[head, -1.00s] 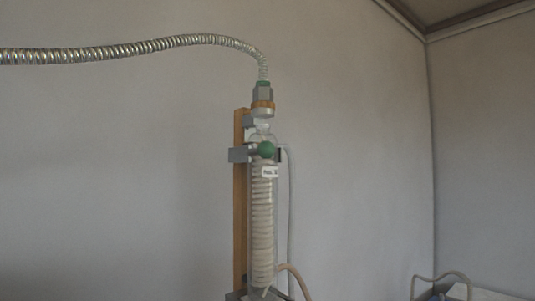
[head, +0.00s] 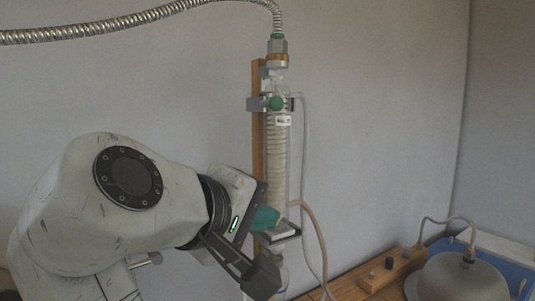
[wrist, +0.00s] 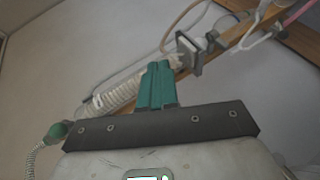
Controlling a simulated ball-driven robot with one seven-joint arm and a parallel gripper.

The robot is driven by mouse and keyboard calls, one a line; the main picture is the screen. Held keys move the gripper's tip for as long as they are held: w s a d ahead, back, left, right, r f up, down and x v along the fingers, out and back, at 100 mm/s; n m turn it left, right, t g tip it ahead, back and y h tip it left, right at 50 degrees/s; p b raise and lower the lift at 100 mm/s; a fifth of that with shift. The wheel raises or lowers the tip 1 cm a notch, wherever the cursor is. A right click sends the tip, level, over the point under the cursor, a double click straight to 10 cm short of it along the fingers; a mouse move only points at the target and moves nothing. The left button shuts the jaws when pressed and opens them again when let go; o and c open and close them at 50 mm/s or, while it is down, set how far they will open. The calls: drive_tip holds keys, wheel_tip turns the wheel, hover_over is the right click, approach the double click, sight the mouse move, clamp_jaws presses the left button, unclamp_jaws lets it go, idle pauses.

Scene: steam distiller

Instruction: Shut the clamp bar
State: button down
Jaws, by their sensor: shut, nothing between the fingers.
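A glass column with a pale coil (head: 276,150) stands upright against a wooden post (head: 257,130).
A ribbed metal hose (head: 150,17) runs to the fitting atop the column. A grey plate (head: 277,233) sits at the column's foot, near my fingers. A tan tube (head: 314,228) hangs to the right. A metal dome (head: 455,278) stands at lower right. The wall space at left is clear.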

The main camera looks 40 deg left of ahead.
drive_tip(key=s+a+r+t, duration=0.1)
drive_tip(key=s+a+r, duration=0.1)
drive_tip(key=s+r, duration=0.4)
drive_tip(key=s+a+r+n+t, duration=0.1)
drive_tip(key=s+a+r+t, duration=0.1)
drive_tip(key=s+r, duration=0.4)
wheel_tip(320, 180, up, 6)
drive_tip(key=shift+a+f, duration=0.15)
drive_tip(key=shift+a, duration=0.15)
drive_tip(key=p, duration=0.4)
approach(271, 104)
drive_tip(key=w+a, duration=0.3)
drive_tip(key=a, duration=0.1)
drive_tip(key=shift+w+d+f+p, duration=0.15)
drive_tip(key=shift+w+d+p, duration=0.2)
drive_tip(key=shift+w+d, duration=0.45)
drive_tip(key=shift+w+d+f+p, duration=0.15)
drive_tip(key=shift+w+d+p, duration=0.2)
drive_tip(key=shift+w, duration=0.8)
drive_tip(key=shift+d, duration=0.1)
